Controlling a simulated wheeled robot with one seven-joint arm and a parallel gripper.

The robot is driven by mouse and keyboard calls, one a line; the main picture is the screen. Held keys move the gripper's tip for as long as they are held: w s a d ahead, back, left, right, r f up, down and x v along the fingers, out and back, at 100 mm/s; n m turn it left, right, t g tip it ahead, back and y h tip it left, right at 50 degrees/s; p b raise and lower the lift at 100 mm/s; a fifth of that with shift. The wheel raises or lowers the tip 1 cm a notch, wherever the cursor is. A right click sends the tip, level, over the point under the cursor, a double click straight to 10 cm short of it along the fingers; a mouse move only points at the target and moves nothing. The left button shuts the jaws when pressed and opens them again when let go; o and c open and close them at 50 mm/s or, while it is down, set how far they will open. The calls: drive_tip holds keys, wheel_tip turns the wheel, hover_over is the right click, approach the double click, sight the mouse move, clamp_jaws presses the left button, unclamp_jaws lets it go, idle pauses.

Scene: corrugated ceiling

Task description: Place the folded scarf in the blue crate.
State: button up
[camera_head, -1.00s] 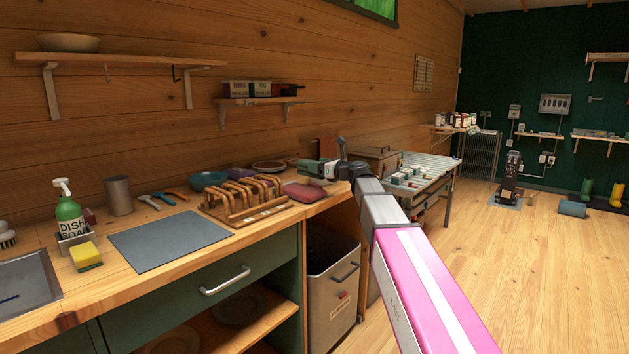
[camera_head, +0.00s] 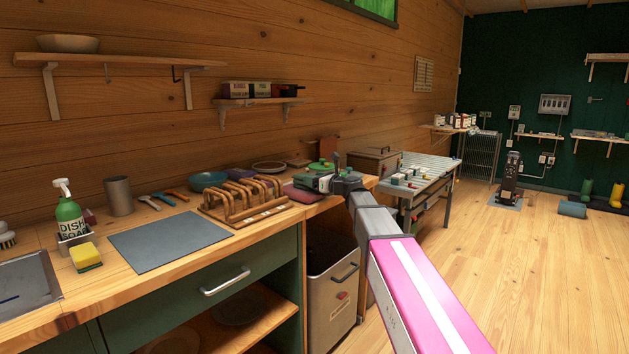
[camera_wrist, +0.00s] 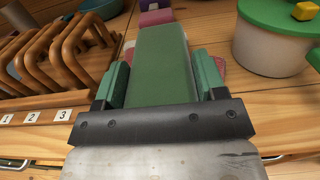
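My gripper (camera_wrist: 161,82) has a teal finger on each side of a long, flat-topped green bundle (camera_wrist: 162,62). The bundle fits closely between the fingers and extends past their tips; it looks like the folded scarf. In the head view my gripper (camera_head: 322,182) is over the right end of the wooden counter, between the slotted wooden rack and the green-lidded pot. A pink soft-looking item (camera_head: 297,193) lies on the counter beneath and beside it, partly hidden. I see no blue crate in either view.
The wooden rack (camera_head: 244,198) stands close left of my gripper, the green-lidded white pot (camera_wrist: 275,42) close right. A blue bowl (camera_head: 207,180) and a purple item (camera_head: 240,173) lie behind the rack. A metal bin (camera_head: 332,290) stands below.

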drive_tip(key=o, duration=0.4)
drive_tip(key=shift+c, duration=0.2)
drive_tip(key=shift+r, duration=0.15)
drive_tip(key=v, duration=1.2)
